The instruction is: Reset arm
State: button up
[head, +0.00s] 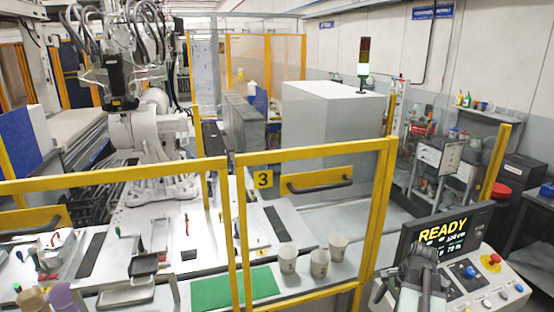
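My gripper (420,262) shows dark grey at the lower right, in front of the control console (470,292). It appears empty, but its fingertips are too small and dark to tell open from shut. It overlaps the lower left of a screen (447,236) that reads READY. The console carries a red button on yellow (494,259), a blue knob (469,271) and several small buttons. A large white industrial arm (150,135) stands behind the yellow fence at the left.
Three pale cups (288,259) stand beside a green mat (235,288) on the bench at the bottom middle. Trays and hand tools lie on the bench to the left. A yellow-framed fence (310,157) crosses the view. A grey floor strip shows behind it.

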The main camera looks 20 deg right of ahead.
jog(key=w+a+f+n+b, duration=0.2)
jog(key=a+n, duration=0.4)
jog(key=a, duration=0.6)
jog(key=w+a+f+n+g+h+b, duration=0.1)
jog(key=w+a+f+n+b, duration=0.2)
jog(key=a, duration=0.9)
jog(key=w+a+f+n+h+b, duration=0.1)
jog(key=w+a+f+n+b, duration=0.2)
jog(key=a+n, duration=0.5)
jog(key=w+a+f, duration=0.1)
jog(key=a+f, duration=0.1)
jog(key=a, duration=0.2)
jog(key=shift+a+n+g, duration=0.15)
jog(key=shift+n+g, duration=0.25)
jog(key=shift+c, duration=0.3)
